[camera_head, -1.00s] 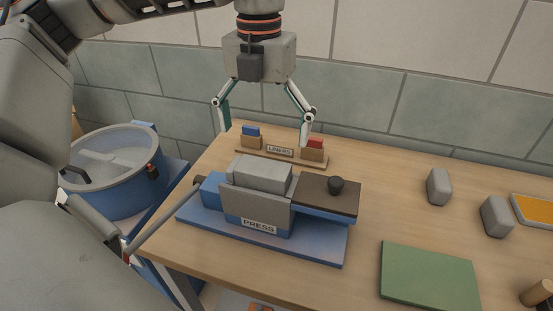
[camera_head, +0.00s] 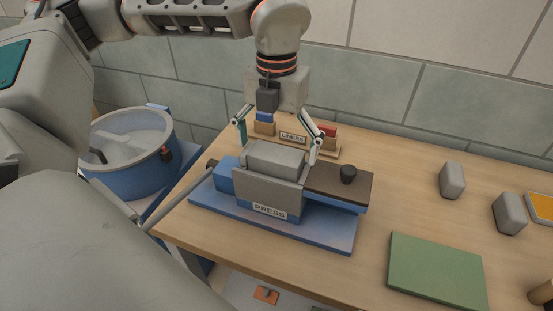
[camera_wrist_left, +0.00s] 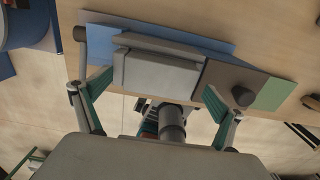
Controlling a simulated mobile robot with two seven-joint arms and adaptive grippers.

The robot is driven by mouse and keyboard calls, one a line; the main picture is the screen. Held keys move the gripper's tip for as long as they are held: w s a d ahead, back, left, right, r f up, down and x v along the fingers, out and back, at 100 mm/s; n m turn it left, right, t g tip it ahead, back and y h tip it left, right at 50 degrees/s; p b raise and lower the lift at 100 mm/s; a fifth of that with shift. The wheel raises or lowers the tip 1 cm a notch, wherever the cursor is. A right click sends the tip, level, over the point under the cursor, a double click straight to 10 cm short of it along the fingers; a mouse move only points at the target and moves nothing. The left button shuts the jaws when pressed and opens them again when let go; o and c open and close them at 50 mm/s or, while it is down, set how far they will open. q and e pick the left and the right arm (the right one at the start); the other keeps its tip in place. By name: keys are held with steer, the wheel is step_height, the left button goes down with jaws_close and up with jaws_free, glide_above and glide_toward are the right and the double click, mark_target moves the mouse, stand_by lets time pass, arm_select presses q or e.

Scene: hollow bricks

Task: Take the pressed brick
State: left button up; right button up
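The grey pressed brick (camera_head: 275,157) sits in the top of the press (camera_head: 270,196), above its grey front plate. It also shows in the left wrist view (camera_wrist_left: 160,73) as a grey block. My left gripper (camera_head: 279,152) points down over the press, its fingers spread wide and empty, one toward each end of the brick. In the left wrist view my left gripper (camera_wrist_left: 155,88) shows its two fingers apart, with the brick between and beyond them. I cannot tell whether the fingertips touch anything. My right gripper is not in view.
The liner rack (camera_head: 293,137) with a blue and a red liner stands behind the press. The press's dark plate with a black knob (camera_head: 348,174) lies to the right. A green mat (camera_head: 437,270) and two grey bricks (camera_head: 452,180) are farther right. A blue pot (camera_head: 130,180) stands left.

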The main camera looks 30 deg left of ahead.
arm_select(q)
steer(key=c, duration=1.5)
steer(key=shift+r, duration=0.1)
